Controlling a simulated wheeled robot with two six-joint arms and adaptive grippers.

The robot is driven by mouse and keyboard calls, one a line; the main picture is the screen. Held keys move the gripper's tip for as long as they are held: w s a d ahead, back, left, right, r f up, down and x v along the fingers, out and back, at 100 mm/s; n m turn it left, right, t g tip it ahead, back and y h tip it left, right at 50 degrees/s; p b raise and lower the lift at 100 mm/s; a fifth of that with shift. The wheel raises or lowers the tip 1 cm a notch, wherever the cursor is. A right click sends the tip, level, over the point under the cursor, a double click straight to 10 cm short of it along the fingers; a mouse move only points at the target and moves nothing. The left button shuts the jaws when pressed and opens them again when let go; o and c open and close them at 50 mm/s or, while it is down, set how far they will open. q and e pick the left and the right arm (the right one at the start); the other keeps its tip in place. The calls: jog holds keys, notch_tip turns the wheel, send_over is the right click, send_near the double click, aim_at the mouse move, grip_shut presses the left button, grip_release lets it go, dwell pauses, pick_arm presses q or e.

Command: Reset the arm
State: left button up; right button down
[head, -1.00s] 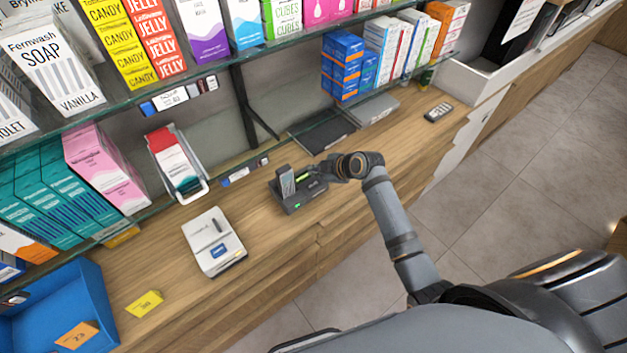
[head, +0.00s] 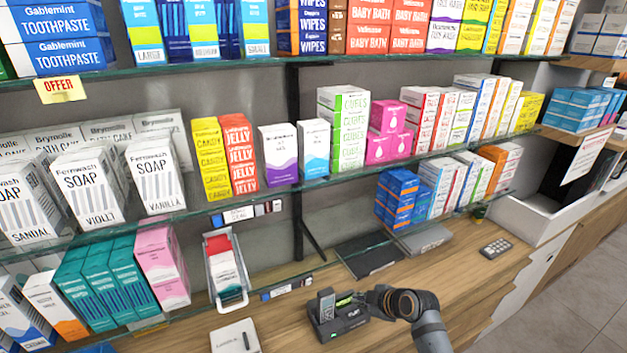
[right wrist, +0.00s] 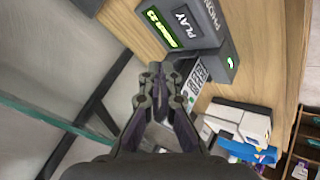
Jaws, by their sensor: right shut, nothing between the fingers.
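My right gripper (head: 368,301) is at the counter beside a dark device with a lit green display (head: 345,322). In the right wrist view its two fingers (right wrist: 163,84) are together, with nothing between them. The device, marked PLAY (right wrist: 230,65), fills the top of that view. A grey handset with a keypad (head: 326,304) stands upright in the device; it also shows close to the fingertips in the right wrist view (right wrist: 197,82). I cannot tell whether the fingers touch it. My left gripper is not in view.
Glass shelves (head: 330,170) with boxed goods overhang the counter. A dispenser with red and white packs (head: 226,270) and a white pad (head: 236,338) are left of the device.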

jog(key=s+d+r+m+g+h, duration=0.1)
jog(key=s+d+m+g+h, duration=0.15)
jog(key=s+m, duration=0.75)
jog(key=s+d+r+m+g+h, duration=0.1)
jog(key=s+d+m+g+h, duration=0.2)
jog(key=s, duration=1.3)
jog(key=d+f+m+b, duration=0.1)
jog(key=d+f+b, duration=0.15)
jog(key=f, duration=1.25)
jog(key=d+f+b, duration=0.1)
jog(key=f+b, duration=0.2)
jog(key=f, duration=1.2)
jog(key=s+d+f+g+b, duration=0.1)
jog(key=s+f+b, duration=0.3)
jog(key=s+f, duration=1.6)
notch_tip(320, 180, down, 3)
jog(key=shift+s+d+r+m, duration=0.1)
jog(key=shift+s+d+m, duration=0.1)
jog(key=shift+m, duration=0.1)
